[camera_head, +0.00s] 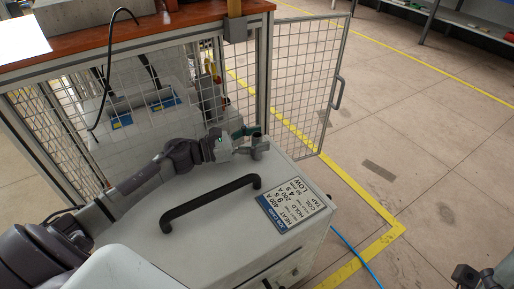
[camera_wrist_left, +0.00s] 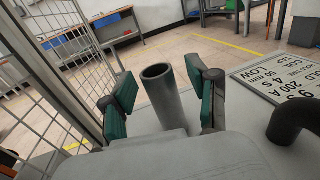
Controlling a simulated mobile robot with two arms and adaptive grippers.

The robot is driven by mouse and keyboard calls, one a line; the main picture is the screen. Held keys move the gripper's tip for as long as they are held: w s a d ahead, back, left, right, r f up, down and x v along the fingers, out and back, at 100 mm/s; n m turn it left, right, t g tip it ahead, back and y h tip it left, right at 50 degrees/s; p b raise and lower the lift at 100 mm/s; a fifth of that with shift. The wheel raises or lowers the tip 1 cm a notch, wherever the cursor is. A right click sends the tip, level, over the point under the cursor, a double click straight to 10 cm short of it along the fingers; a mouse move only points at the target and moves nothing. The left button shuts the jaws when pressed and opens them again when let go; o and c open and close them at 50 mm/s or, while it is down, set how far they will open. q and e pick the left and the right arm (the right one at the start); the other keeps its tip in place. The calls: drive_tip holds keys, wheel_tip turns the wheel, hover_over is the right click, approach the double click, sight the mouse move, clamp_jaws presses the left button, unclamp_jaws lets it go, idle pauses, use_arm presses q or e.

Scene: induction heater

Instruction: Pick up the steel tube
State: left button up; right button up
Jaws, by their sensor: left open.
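The steel tube (camera_wrist_left: 163,98) is a grey, open-topped cylinder. In the left wrist view it stands close to upright at the corner of the white cabinet top, between the two green-padded fingers of my left gripper (camera_wrist_left: 165,100). The fingers are open, with a visible gap on each side of the tube. In the head view my left gripper (camera_head: 248,143) is at the cabinet's far edge, where the tube is hard to tell apart from the fingers. Dark parts of my right gripper (camera_head: 474,276) show at the lower right corner; its jaw state is unclear.
The white cabinet (camera_head: 210,239) has a black handle (camera_head: 210,203) and a printed label plate (camera_head: 293,208) on top. A wire mesh cage (camera_head: 150,90) stands behind, its mesh door (camera_head: 306,85) open to the right. A blue cable (camera_head: 356,254) lies on the floor, which is clear at right.

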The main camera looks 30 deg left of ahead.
use_arm(q)
clamp_jaws()
idle(0.3)
drive_tip(key=shift+r, duration=0.1)
